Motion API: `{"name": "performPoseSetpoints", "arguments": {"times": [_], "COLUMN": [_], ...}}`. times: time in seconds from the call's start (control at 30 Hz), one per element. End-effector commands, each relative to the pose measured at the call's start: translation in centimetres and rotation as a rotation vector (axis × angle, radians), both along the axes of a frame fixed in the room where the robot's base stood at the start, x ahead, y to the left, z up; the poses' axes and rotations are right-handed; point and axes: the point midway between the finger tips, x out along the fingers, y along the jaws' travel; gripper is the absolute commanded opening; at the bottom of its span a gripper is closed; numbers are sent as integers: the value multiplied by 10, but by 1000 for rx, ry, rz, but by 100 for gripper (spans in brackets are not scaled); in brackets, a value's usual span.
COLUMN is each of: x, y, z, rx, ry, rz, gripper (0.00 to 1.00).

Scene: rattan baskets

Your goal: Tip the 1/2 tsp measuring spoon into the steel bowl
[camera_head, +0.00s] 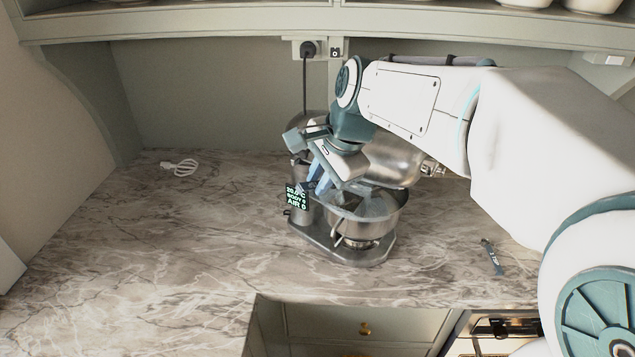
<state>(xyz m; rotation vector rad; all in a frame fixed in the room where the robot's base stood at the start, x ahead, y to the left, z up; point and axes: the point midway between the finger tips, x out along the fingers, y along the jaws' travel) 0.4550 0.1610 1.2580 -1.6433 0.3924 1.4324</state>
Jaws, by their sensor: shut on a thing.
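The steel bowl (374,222) sits on the base of a stand mixer in the middle of the counter, under the mixer head. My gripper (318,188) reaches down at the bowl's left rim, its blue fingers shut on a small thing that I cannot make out. The fingers and arm hide part of the mixer and bowl, and the inside of the bowl shows only in part. A small measuring spoon with a dark labelled handle (493,258) lies on the counter at the right; its size marking is too small to read surely.
The steel mixer head (391,163) stands close behind my gripper. A small lit display (297,197) reading about 20 °C is at the mixer's left. A white whisk-like tool (180,167) lies at the back left.

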Motion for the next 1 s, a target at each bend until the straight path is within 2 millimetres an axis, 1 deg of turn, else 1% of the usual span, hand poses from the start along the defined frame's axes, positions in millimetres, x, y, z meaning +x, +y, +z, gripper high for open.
{"name": "performPoseSetpoints", "arguments": {"times": [0.03,1.0], "x": [0,0], "y": [-1,-15], "z": [-2,2], "rx": [14,276], "ry": [-1,-12], "rz": [-2,0], "gripper": [0,0]}}
